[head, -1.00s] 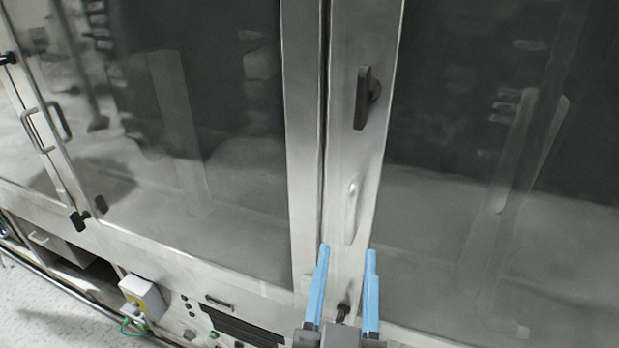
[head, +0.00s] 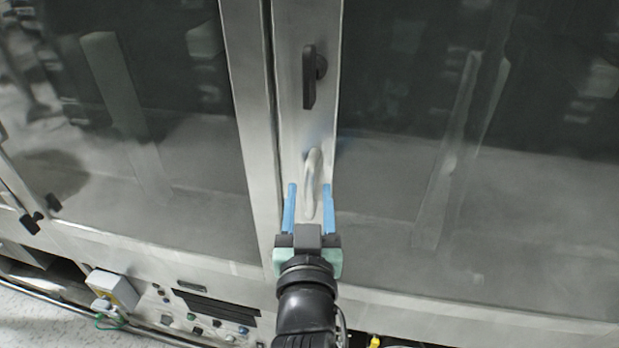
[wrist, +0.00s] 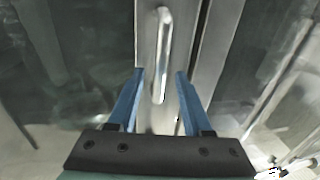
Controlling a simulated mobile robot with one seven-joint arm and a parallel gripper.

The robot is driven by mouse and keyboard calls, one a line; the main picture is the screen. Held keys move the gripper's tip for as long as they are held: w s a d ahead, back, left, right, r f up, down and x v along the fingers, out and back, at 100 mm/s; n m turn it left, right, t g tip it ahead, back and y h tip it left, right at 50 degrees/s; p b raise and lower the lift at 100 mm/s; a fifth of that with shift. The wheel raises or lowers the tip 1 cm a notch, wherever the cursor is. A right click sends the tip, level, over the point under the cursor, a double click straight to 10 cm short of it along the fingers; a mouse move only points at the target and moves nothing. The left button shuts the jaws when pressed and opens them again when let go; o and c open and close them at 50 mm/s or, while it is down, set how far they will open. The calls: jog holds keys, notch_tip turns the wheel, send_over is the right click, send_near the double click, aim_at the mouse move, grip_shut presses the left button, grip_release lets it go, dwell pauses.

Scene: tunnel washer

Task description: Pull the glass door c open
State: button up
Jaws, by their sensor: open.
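The light metal pull handle (head: 312,183) stands upright on the grey door frame in the middle of the head view. The handle (wrist: 161,55) also shows in the wrist view, ahead of and between the fingers. My gripper (head: 309,188) is open, with one blue finger on each side of the handle's lower part in the head view. I cannot tell whether a finger touches it. A large dark glass pane (head: 470,150), framed by this metal strip, lies to the right. No letter marks which door is c.
A black latch handle (head: 309,78) sits above the pull handle on the same frame. Another glass panel (head: 140,130) is at the left. A control strip with buttons (head: 200,322) and a small box (head: 112,288) are below left.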

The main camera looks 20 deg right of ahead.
jog(key=shift+x, duration=1.2)
jog(key=shift+c, duration=0.3)
grip_shut()
dwell(0.4)
